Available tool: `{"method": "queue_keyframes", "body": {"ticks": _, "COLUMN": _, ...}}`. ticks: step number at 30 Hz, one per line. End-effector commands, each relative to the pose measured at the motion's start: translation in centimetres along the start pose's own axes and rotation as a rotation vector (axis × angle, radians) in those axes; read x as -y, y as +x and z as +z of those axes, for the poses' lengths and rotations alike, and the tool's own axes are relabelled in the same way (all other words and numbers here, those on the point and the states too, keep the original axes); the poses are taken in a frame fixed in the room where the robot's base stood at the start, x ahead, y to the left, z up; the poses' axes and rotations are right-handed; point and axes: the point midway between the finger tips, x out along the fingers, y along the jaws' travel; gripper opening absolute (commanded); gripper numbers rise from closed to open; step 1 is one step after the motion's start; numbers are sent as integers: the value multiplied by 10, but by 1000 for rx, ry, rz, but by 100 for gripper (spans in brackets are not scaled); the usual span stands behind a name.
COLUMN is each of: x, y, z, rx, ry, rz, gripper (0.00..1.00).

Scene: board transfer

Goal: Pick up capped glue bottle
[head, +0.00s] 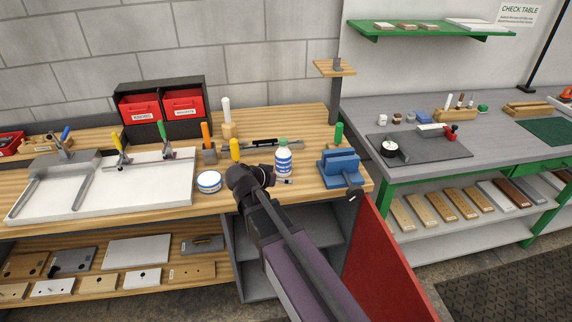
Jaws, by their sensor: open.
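My gripper (287,181) is open and small in view, just in front of the bottle's lower part. Its fingers point to the right, and it looks empty. I cannot tell whether it touches the bottle. The bottle's base is partly hidden by the gripper.
A white and blue tub (209,182) stands left of my gripper. A blue vise (340,170) stands right of the bottle. A dark bar tool (272,143) lies behind it. Green, yellow and orange handled tools stand around. A white tray (100,190) fills the bench's left.

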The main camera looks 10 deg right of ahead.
Motion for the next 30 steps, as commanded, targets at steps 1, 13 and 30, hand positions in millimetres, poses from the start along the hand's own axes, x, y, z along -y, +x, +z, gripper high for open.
{"method": "queue_keyframes", "body": {"ticks": 1, "x": 15, "y": -4, "z": -6, "rx": -59, "ry": 35, "rz": -8, "gripper": 100}}
{"method": "queue_keyframes", "body": {"ticks": 13, "x": 61, "y": -39, "z": -37, "rx": -320, "ry": 212, "rz": -85, "gripper": 100}}
{"method": "queue_keyframes", "body": {"ticks": 30, "x": 63, "y": -30, "z": -40, "rx": -324, "ry": 216, "rz": -87, "gripper": 100}}
